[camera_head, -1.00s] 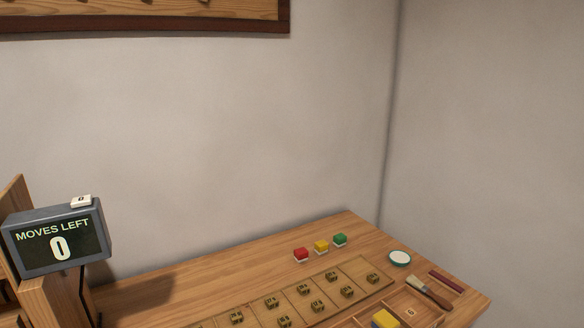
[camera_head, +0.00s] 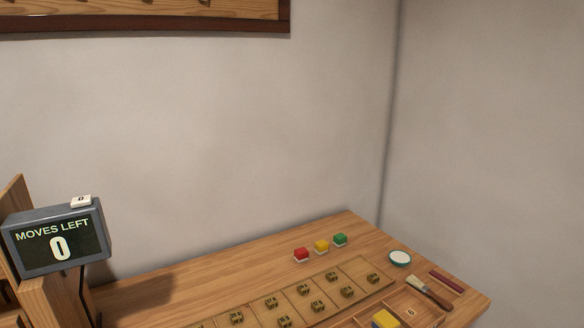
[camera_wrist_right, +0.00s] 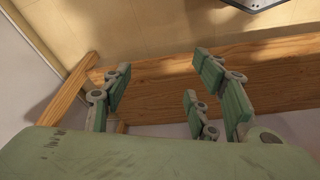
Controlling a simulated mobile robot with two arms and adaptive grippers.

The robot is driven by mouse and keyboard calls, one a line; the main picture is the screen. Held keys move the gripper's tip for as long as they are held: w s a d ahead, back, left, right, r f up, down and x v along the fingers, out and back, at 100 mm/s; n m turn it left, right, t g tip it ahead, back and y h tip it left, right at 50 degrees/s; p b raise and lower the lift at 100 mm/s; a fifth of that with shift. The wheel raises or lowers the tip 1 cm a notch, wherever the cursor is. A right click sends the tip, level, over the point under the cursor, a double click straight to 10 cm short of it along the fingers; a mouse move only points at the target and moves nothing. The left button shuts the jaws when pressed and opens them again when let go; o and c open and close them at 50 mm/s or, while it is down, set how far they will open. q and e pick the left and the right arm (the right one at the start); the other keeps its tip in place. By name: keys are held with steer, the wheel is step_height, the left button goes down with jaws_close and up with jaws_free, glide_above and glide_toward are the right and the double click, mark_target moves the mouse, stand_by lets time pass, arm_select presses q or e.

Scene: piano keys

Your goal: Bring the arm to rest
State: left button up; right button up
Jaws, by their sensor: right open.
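My right gripper (camera_wrist_right: 165,95) shows in the right wrist view, its green-padded fingers spread apart with nothing between them. Behind the fingers is a wooden board or beam (camera_wrist_right: 262,85); I cannot tell how far off it is. Neither gripper shows in the head view. My left gripper is in no frame.
A display (camera_head: 58,240) reads "MOVES LEFT 0".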

steer(key=s+d+f+g, duration=0.1)
steer(key=s+f, duration=0.8)
steer(key=f, duration=0.5)
steer(key=s+d+f+g, duration=0.1)
steer(key=s+d+f, duration=0.1)
steer(key=s+f, duration=0.8)
step_height(320, 180, down, 5)
steer(key=shift+s+f, duration=0.1)
steer(key=shift+s, duration=0.1)
steer(key=shift+d, duration=0.1)
